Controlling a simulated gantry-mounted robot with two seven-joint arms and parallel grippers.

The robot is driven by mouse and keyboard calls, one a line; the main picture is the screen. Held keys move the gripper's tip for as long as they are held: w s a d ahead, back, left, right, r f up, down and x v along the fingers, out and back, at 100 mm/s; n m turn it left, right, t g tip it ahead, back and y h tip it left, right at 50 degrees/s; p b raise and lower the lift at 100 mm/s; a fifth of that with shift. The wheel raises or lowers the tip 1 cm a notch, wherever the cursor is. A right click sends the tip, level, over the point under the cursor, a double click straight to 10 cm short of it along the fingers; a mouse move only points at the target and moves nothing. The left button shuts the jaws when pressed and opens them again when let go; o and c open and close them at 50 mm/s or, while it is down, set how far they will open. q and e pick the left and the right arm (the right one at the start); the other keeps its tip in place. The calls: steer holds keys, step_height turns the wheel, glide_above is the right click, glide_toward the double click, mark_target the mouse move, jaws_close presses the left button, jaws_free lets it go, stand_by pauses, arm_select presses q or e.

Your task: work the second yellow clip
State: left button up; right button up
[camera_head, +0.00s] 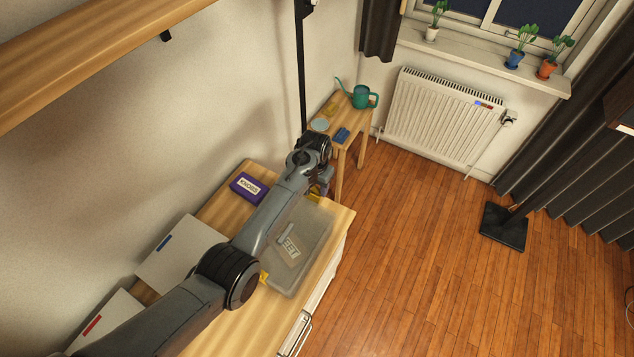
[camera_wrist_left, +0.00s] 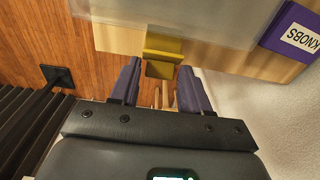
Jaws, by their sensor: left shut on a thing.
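A clear, flat plastic case (camera_head: 312,232) with a pale label lies on the wooden cabinet top, partly behind my left arm. One yellow clip (camera_head: 264,277) shows at its near end. The other yellow clip (camera_head: 314,197) is at its far end, partly hidden by my left gripper (camera_head: 326,186). In the left wrist view this far clip (camera_wrist_left: 163,46) sits at the edge of the clear case (camera_wrist_left: 190,25). The fingers of my left gripper (camera_wrist_left: 159,88) are either side of the clip's lower part, shut on it. My right gripper is not in view.
A purple box labelled KNOBS (camera_head: 248,187) stands beside the case, against the wall side. White boxes (camera_head: 180,249) lie nearer on the cabinet top. A small wooden table beyond holds a teal watering can (camera_head: 361,97) and a blue item (camera_head: 342,135).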

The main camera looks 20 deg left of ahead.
mark_target(313, 195)
arm_select(q)
steer(key=t+p, duration=0.1)
steer(key=p, duration=0.2)
steer(key=s+r+t+p, duration=0.1)
steer(key=p, duration=0.2)
steer(key=s+t+p, duration=0.1)
steer(key=p, duration=0.2)
steer(key=shift+s+a+r+t+h, duration=0.2)
steer(key=shift+s+t+h, duration=0.1)
steer(key=shift+t, duration=0.1)
steer(key=shift+s+a+f+t+p, duration=0.1)
steer(key=shift+s+t+p, duration=0.3)
steer(key=shift+t, duration=0.15)
steer(key=shift+s+f+t+p, duration=0.1)
steer(key=shift+s+t+p, duration=0.15)
steer(key=shift+t+p, duration=0.25)
steer(key=shift+s+a+f+t+h, duration=0.15)
steer(key=shift+s+t+h, duration=0.3)
steer(key=shift+t, duration=0.6)
steer(key=shift+s, duration=0.1)
steer(key=o, duration=0.8)
steer(key=shift+s, duration=0.1)
steer(key=v, duration=1)
steer(key=shift+s, duration=0.25)
steer(key=shift+r, duration=0.25)
